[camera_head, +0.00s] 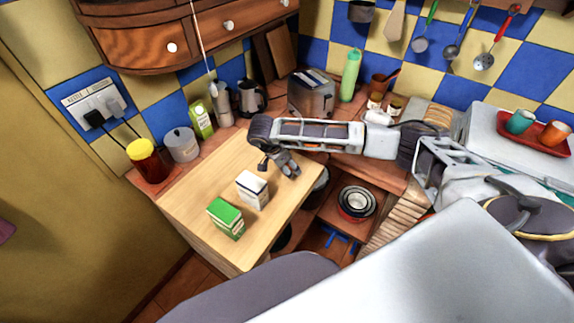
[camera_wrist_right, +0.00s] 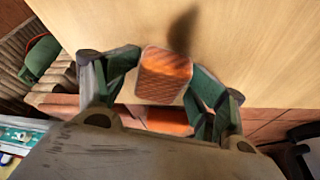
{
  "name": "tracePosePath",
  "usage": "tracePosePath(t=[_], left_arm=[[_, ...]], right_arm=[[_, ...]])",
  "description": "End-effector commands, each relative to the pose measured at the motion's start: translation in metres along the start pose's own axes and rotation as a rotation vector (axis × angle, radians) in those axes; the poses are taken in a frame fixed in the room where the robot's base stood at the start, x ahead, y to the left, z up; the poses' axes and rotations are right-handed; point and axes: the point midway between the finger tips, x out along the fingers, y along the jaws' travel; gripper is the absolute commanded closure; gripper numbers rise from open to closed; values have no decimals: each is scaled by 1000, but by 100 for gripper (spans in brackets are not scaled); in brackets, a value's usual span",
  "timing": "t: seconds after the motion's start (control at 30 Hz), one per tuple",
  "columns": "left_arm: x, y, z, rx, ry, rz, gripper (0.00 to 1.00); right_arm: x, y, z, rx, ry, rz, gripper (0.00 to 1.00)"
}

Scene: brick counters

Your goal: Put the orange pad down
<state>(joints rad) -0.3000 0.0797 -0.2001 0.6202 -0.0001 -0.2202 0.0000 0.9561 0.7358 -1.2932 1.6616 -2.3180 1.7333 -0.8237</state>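The orange pad (camera_wrist_right: 164,75) shows in the right wrist view as a small orange block with a textured face. My right gripper (camera_wrist_right: 163,80) has a finger against each side of it and appears shut on it. A dark shadow lies on the pale wooden top just beyond the pad, and the pad seems to be a little above that surface. In the head view my right gripper (camera_head: 288,168) is over the back right edge of the wooden worktop (camera_head: 190,195); I cannot make out the pad there. My left gripper is not in view.
A white carton (camera_head: 252,190) and a green box (camera_head: 226,218) stand on the worktop, left of my right gripper. A yellow-lidded jar (camera_head: 147,160) and a grey canister (camera_head: 181,145) stand at the back left. The worktop's left part is clear. Nested bowls (camera_head: 356,203) sit lower right.

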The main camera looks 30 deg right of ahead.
Motion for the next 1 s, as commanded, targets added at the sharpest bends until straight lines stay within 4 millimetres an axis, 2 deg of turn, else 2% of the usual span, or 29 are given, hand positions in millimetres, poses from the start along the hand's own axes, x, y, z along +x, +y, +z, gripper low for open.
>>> tracePosePath(t=[0.03,0.67,1.0], left_arm=[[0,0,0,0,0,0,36],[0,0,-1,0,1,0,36],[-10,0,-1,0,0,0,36]], right_arm=[[4,5,6,-13,-7,10,36],[0,3,4,-10,-5,5,36],[-11,2,-2,-7,-3,3,36]])
